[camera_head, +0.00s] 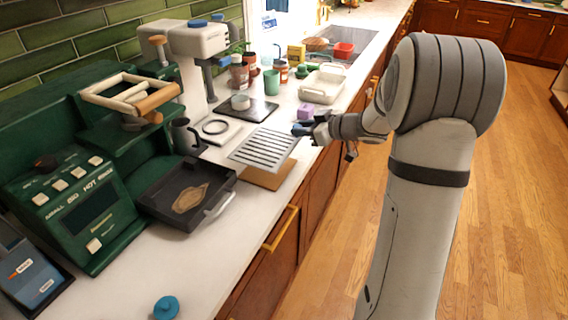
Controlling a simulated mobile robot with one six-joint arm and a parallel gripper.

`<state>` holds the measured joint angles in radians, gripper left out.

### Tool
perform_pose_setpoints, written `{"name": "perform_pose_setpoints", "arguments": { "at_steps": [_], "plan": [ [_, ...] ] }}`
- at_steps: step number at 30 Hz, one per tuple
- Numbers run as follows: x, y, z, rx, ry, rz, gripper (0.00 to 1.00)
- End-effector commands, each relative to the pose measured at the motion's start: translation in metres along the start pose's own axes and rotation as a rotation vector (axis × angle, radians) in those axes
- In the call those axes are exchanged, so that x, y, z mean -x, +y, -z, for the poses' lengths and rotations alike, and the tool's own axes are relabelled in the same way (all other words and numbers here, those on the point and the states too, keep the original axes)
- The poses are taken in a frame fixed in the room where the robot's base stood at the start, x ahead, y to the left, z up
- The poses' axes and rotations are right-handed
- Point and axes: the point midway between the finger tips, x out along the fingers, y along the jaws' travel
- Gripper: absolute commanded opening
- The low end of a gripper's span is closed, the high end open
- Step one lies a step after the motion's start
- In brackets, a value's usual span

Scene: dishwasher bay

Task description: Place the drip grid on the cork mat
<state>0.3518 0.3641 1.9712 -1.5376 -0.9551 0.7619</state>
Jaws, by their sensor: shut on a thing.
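The drip grid (264,148), a pale slotted metal plate, is held out over the counter near its front edge. My gripper (302,130) is shut on the grid's right side, its arm reaching in from the right. The cork mat (268,179), a flat tan square, shows below and in front of the grid. The grid hides the mat's back part. I cannot tell how large the gap between grid and mat is.
A dark tray (153,205) with a light handle and a green coffee machine (95,225) stand left. A blue lid (166,307) lies on the front counter.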

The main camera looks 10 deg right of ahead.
Motion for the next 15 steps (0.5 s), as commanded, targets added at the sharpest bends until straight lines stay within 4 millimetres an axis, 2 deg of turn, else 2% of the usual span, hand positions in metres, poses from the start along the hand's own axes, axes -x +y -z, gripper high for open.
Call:
{"name": "perform_pose_setpoints", "arguments": {
  "at_steps": [1,3,11,15],
  "plan": [
    [-0.005,-0.002,-0.011,-0.005,-0.001,0.002,0.00],
    [-0.009,-0.003,-0.022,-0.003,-0.001,0.001,0.00],
    [-0.018,-0.006,-0.042,-0.001,0.000,0.001,0.00],
    [-0.026,-0.009,-0.061,-0.003,0.000,0.002,0.00]
  ]
}}
